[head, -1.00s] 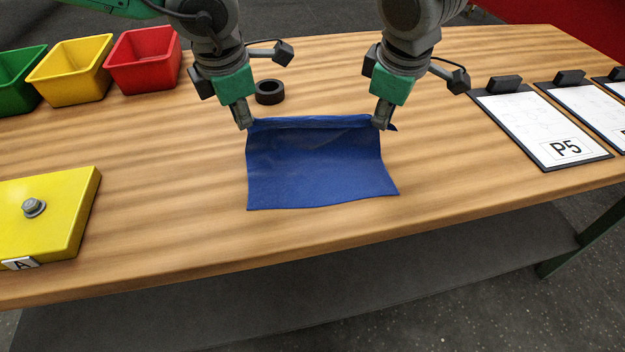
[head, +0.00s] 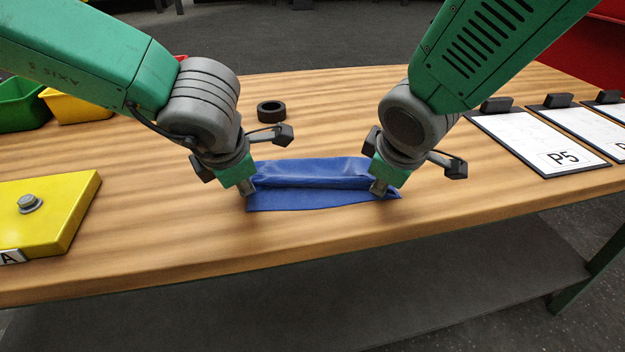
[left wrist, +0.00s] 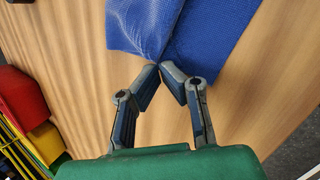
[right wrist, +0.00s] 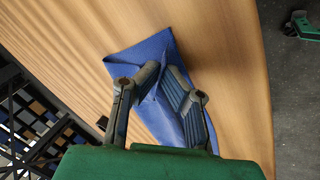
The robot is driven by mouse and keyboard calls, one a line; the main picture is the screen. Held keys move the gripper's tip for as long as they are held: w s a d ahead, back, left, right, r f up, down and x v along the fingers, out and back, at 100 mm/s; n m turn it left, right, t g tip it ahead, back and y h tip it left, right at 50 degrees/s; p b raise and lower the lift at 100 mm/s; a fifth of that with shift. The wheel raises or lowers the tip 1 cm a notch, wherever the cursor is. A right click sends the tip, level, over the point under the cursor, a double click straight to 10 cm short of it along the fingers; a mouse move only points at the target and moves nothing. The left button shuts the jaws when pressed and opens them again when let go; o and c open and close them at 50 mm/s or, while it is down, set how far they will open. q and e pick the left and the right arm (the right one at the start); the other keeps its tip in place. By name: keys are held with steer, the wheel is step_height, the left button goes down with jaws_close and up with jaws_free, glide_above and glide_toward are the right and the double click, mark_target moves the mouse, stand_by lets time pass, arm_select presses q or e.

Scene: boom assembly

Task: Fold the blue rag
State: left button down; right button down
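The blue rag (head: 310,174) lies on the wooden table, with its far part brought over toward the near edge and a strip of the lower layer showing in front. My left gripper (head: 248,190) is at the rag's left near corner. In the left wrist view its fingertips (left wrist: 160,66) meet on the rag's edge (left wrist: 185,28), pinching the cloth. My right gripper (head: 378,190) is at the right near corner. In the right wrist view its fingers (right wrist: 160,72) close on a fold of the rag (right wrist: 135,58). The inner layers are hidden.
A black ring (head: 271,111) lies behind the rag. A yellow block (head: 60,210) with a bolt is at the left. Green (head: 22,105) and yellow (head: 75,105) bins stand at the back left. Clipboards (head: 540,145) lie at the right. The table in front of the rag is clear.

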arm_select(q)
steer(key=c, duration=1.4)
jaws_free()
steer(key=shift+c, duration=0.2)
arm_select(e)
steer(key=c, duration=1.4)
jaws_free()
steer(key=shift+c, duration=0.2)
